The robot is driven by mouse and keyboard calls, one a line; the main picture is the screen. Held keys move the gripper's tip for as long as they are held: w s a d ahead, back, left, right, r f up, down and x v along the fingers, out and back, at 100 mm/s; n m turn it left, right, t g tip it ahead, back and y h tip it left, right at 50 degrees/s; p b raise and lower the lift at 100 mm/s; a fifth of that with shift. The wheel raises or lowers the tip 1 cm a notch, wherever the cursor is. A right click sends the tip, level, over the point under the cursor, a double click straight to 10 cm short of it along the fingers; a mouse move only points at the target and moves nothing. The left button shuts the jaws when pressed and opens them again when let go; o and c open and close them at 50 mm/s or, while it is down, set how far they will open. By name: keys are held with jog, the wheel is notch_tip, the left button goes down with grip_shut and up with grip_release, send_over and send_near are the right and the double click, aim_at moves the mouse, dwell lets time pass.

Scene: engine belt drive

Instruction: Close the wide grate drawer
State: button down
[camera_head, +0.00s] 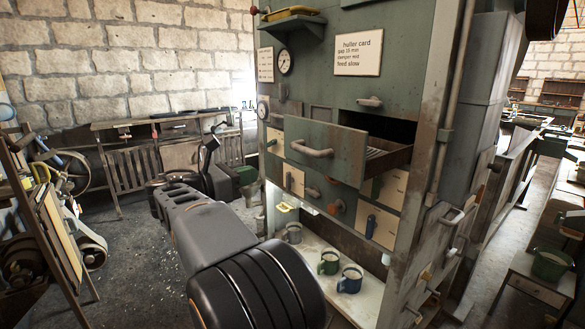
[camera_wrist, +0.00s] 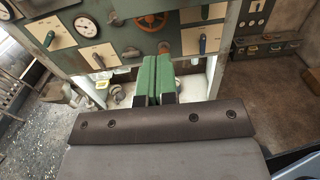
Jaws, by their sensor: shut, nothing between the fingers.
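The wide grate drawer (camera_head: 325,151) stands pulled out of the green cabinet in the head view. Its front is dull green with a pale curved bar handle (camera_head: 312,149). Slats show inside it, and the dark opening is behind. My gripper (camera_wrist: 158,63) is in the wrist view with its two green fingers pressed together, shut and empty. The fingers point toward a panel of gauges and knobs. In the head view my arm reaches to the left of the cabinet, with the wrist lower than the drawer front and apart from it. I cannot make out the drawer in the wrist view.
Smaller drawers and knobs lie below the wide drawer. A green mug (camera_head: 328,262) and a blue mug (camera_head: 350,279) stand on the low shelf (camera_head: 318,285). The huller card (camera_head: 358,53) is above. A wooden bench (camera_head: 160,133) stands by the wall, with open floor before it.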

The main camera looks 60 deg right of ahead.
aim_at(300, 161)
jog(key=p+x, duration=0.2)
jog(key=x, duration=1.1)
jog(key=shift+s+d, duration=0.1)
jog(key=shift+d, duration=0.05)
